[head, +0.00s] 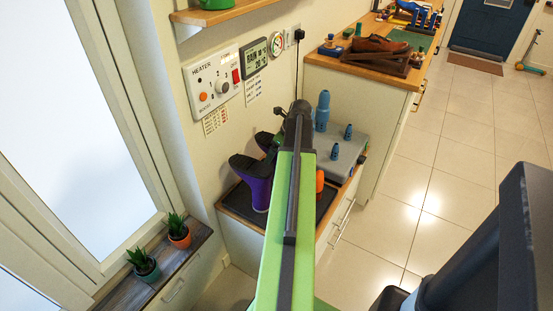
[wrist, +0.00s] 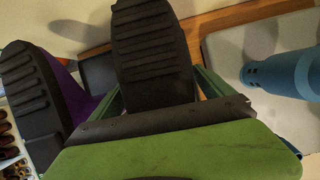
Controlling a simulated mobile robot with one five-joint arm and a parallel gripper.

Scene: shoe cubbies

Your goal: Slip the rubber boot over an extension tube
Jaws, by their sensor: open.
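A purple boot with a black sole (head: 256,188) stands upside down, sole up, on a dark mat; it also shows at the left of the wrist view (wrist: 30,95). A second boot, also sole up, is beside it in the head view (head: 266,139), mostly behind my arm. Its ridged black sole fills the middle of the wrist view (wrist: 150,45). My gripper (wrist: 160,92) is open, with its green fingers on either side of this boot; contact cannot be told. A tall blue extension tube (head: 322,112) stands on the grey dryer to the right, also in the wrist view (wrist: 285,72).
The grey dryer box (head: 345,150) carries shorter blue pegs (head: 335,151). An orange object (head: 319,180) shows beside my arm. The heater panel (head: 212,82) is on the wall behind. Two potted plants (head: 178,231) stand on the sill at left. Tiled floor is open at right.

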